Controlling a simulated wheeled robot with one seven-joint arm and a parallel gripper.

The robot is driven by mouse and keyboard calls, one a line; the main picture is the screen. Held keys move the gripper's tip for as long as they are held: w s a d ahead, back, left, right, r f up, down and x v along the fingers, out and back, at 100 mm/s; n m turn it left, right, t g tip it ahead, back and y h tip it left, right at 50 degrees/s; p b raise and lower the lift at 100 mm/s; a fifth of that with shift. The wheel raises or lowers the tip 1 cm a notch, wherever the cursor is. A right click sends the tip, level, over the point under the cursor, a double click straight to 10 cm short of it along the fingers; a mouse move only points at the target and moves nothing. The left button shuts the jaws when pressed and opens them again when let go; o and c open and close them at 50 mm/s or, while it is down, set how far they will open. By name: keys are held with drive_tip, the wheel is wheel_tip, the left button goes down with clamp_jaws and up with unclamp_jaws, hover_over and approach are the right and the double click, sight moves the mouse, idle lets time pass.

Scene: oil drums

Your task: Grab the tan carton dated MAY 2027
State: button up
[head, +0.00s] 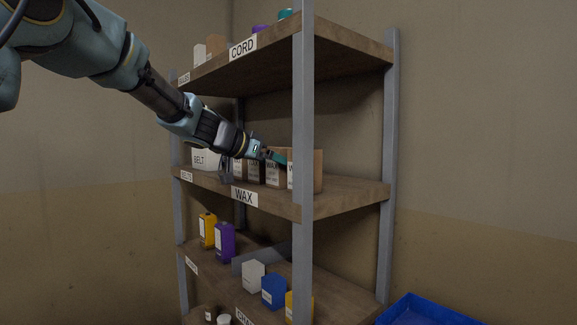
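A row of cartons labelled WAX stands on the middle shelf (350,194), above the WAX sign. A tan carton (318,170) is at the right end, partly behind the front post. A carton with a white label (273,175) and a darker one (256,171) stand to its left. The dates are too small to read, so I cannot tell which carton says MAY 2027. My gripper (276,157) is at the upper fronts of these cartons, pointing right. Its fingers are too small to show whether they are open or touching a carton.
The front post (303,240) stands close beside my gripper. A white BELT box (206,159) is left on the same shelf. The CORD shelf (330,42) is above. Yellow, purple, white and blue containers stand on the shelf below. A blue tray (425,310) is at lower right.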

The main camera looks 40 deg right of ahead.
drive_tip(key=shift+c, duration=0.2)
drive_tip(key=c, duration=1.4)
drive_tip(key=shift+c, duration=0.2)
drive_tip(key=shift+r, duration=0.15)
